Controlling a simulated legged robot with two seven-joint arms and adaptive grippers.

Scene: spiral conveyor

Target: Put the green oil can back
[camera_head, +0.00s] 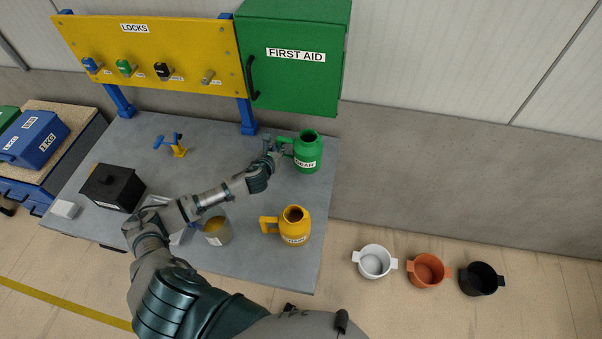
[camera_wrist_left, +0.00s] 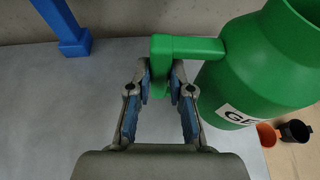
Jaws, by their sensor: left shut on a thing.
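The green oil can (camera_head: 307,154) stands upright at the back right of the grey table (camera_head: 270,255), below the first aid cabinet. Its label is partly readable and its handle points left. My left gripper (camera_head: 275,148) is shut on that handle. In the left wrist view the fingers (camera_wrist_left: 161,88) close around the handle's hanging part, and the can's body (camera_wrist_left: 262,70) is to the right. I cannot tell whether the can's base touches the table. My right gripper is not in view.
A yellow can (camera_head: 294,226) stands in front of the green one. A clear container (camera_head: 217,230), a black box (camera_head: 112,187) and a blue-yellow valve (camera_head: 170,145) are to the left. The green cabinet (camera_head: 294,75) hangs behind. White, orange and black pots (camera_head: 481,280) are on the floor at right.

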